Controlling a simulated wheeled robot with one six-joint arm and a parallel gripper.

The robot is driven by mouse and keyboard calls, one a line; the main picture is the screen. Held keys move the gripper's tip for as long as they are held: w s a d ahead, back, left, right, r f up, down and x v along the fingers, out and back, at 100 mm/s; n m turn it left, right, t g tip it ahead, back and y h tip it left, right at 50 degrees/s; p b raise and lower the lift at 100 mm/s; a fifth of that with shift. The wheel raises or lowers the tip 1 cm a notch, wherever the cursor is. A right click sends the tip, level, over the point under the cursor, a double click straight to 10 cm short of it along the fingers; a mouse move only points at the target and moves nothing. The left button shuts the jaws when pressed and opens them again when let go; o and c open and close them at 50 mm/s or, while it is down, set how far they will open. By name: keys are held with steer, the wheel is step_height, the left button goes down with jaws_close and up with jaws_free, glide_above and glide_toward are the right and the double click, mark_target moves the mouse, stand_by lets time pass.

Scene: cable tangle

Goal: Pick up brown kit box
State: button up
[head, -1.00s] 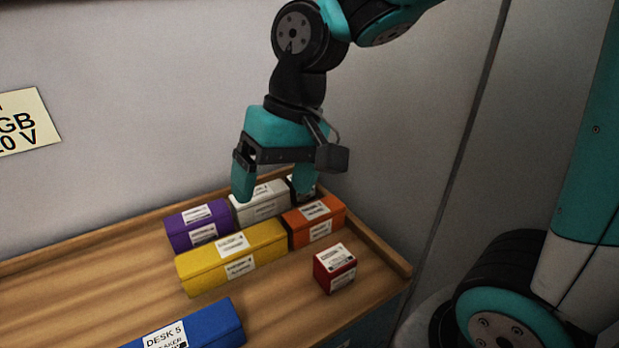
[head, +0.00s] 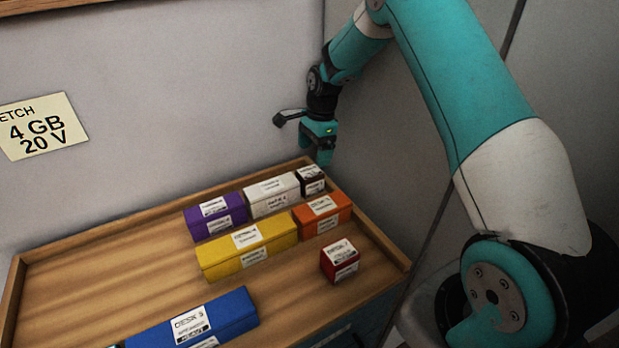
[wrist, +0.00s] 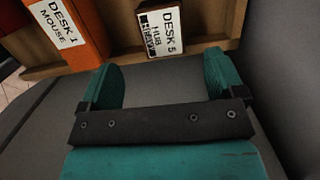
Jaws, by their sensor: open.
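The brown kit box (head: 312,183) is a small dark box with white labels at the back right corner of the wooden tray, at the right end of the white box. In the wrist view it is the brown box (wrist: 185,30) labelled "DESK 5 HUB", just beyond the fingertips. My gripper (head: 322,157) is above and slightly behind it, by the tray's back rim, apart from it. In the wrist view my gripper (wrist: 163,72) has its two teal fingers spread wide with nothing between them.
An orange box (head: 322,213) stands in front of the brown box. A white box (head: 272,195), purple box (head: 215,217), yellow box (head: 246,248), red box (head: 340,260) and blue box (head: 192,322) share the tray (head: 85,275). A grey wall rises close behind.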

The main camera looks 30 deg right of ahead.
mark_target(310, 171)
steer(key=f+p, duration=0.1)
steer(key=f, duration=0.2)
steer(key=a+f+p, duration=0.1)
steer(key=f, duration=0.2)
steer(key=f+p, duration=0.1)
steer(key=f, duration=0.2)
steer(key=shift+w+a+f, duration=0.15)
steer(key=shift+a, duration=0.05)
steer(key=shift+c, duration=0.2)
steer(key=c, duration=1.1)
steer(key=shift+c, duration=0.2)
